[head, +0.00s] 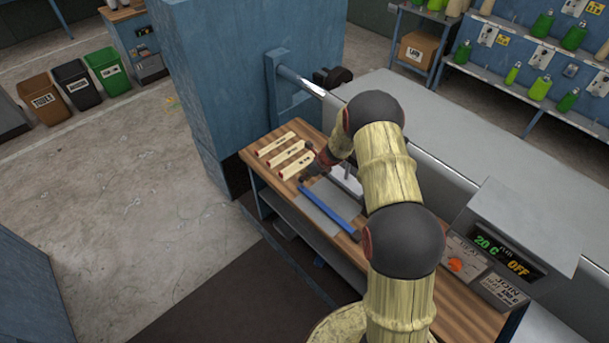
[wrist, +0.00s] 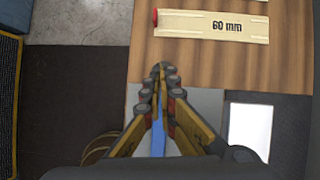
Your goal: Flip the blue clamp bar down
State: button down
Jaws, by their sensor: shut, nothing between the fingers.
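The blue clamp bar (head: 336,217) is a long, thin strip running along a grey plate (head: 316,207) on the wooden bench. I cannot tell whether it is raised at one end.
Three pale labelled strips with red ends lie beyond the plate on the bench (head: 262,148); the one marked 60 mm (wrist: 212,26) is nearest. A blue cabinet (head: 240,70) stands behind. A grey machine with a display panel (head: 500,253) stands at right. Open floor lies left.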

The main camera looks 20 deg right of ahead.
notch_tip(320, 180, up, 13)
jog(key=d+p, duration=0.1)
jog(key=shift+w+f, duration=0.15)
jog(key=shift+w, duration=0.2)
dwell(0.4)
